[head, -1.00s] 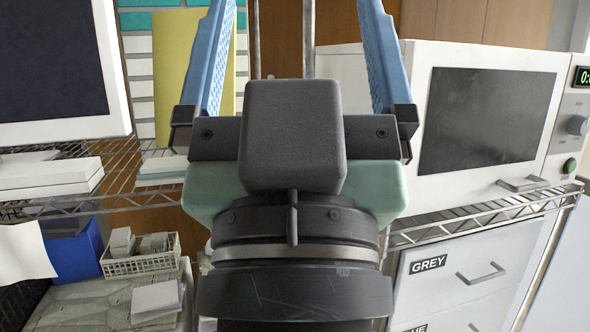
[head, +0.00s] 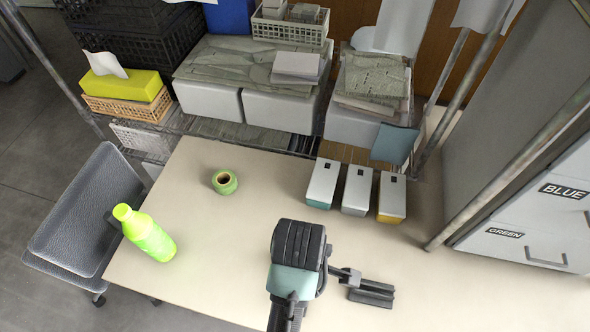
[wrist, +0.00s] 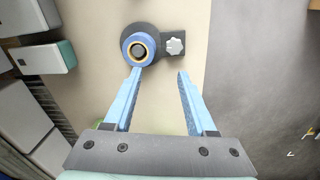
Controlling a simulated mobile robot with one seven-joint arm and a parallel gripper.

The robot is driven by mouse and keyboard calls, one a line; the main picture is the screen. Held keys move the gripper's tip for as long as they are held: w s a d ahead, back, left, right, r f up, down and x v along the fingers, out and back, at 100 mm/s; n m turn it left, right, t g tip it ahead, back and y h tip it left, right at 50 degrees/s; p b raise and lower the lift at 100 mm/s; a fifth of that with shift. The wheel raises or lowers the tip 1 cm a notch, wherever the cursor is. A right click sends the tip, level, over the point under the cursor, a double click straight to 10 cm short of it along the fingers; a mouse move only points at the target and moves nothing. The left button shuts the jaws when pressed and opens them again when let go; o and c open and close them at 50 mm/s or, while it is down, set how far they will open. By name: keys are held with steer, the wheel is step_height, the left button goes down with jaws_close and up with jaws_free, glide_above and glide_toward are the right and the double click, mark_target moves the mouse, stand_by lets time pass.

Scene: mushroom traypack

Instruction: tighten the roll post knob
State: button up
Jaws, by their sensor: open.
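The roll post knob is a pale, lobed knob (wrist: 175,44) on the dark rectangular end of a base (wrist: 171,30) in the wrist view. Left of it on that base sits a blue roll (wrist: 129,39) with a tan inner ring and a dark centre. My gripper (wrist: 160,72) is open and empty, with blue fingers spread. Its left fingertip appears just below the roll, and its right fingertip is below the knob. I cannot tell the height gap.
A chair (head: 90,220) stands left. Shelves with grey bins (head: 280,112) border the back. Table around the tape roll is clear.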

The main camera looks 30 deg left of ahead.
steer(key=shift+n+g, duration=0.3)
steer(key=shift+g, duration=0.1)
steer(key=f, duration=0.4)
steer(key=s+f, duration=0.1)
steer(key=f, duration=0.4)
steer(key=s+f+b, duration=0.1)
steer(key=f, duration=0.4)
steer(key=shift+d+f, duration=0.15)
steer(key=shift+d, duration=0.05)
jaws_close()
